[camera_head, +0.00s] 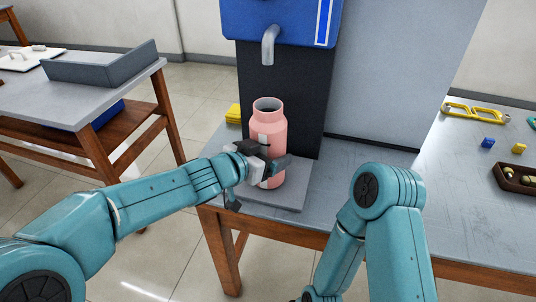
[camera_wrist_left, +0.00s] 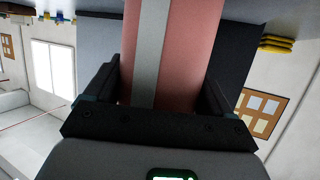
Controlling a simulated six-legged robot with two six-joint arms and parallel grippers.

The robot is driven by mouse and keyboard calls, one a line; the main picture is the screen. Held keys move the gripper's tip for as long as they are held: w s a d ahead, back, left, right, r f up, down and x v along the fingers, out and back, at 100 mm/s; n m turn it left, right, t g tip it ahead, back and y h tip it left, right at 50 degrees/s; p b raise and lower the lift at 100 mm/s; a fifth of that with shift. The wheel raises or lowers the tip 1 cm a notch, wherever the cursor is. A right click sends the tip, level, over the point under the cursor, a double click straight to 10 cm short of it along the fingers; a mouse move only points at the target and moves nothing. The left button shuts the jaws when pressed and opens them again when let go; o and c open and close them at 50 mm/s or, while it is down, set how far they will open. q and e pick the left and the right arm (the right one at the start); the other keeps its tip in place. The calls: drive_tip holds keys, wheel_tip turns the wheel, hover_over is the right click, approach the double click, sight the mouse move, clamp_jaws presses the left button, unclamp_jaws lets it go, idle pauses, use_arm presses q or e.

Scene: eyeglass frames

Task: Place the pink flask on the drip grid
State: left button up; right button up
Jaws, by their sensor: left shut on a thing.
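The pink flask (camera_head: 267,118) stands upright, open mouth up, in front of the dark panel of the blue dispenser and below its spout. My left gripper (camera_head: 266,167) is shut on the flask's lower body from the left. The left wrist view shows the flask (camera_wrist_left: 190,60), with a grey stripe, between the two fingers. The grey drip grid (camera_head: 290,196) is the flat plate under the flask. I cannot tell whether the flask's base touches it. My right arm is folded at the lower right, with its gripper out of view.
The blue dispenser (camera_head: 282,20) with its grey spout (camera_head: 269,45) stands behind the flask. A yellow stack (camera_head: 233,114) lies to its left. Yellow frames (camera_head: 474,111), small blocks and a brown tray (camera_head: 515,180) lie on the right. The table's middle is clear.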

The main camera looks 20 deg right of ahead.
use_arm(q)
drive_tip(key=shift+f, duration=0.2)
drive_tip(key=o, duration=1.2)
drive_tip(key=shift+w+f, duration=0.1)
drive_tip(key=shift+c, duration=0.2)
drive_tip(key=shift+a+r, duration=0.1)
drive_tip(key=shift+r, duration=0.3)
drive_tip(key=p+v, duration=0.2)
drive_tip(key=v, duration=0.9)
drive_tip(key=shift+s+a, duration=0.25)
drive_tip(key=shift+a, duration=0.05)
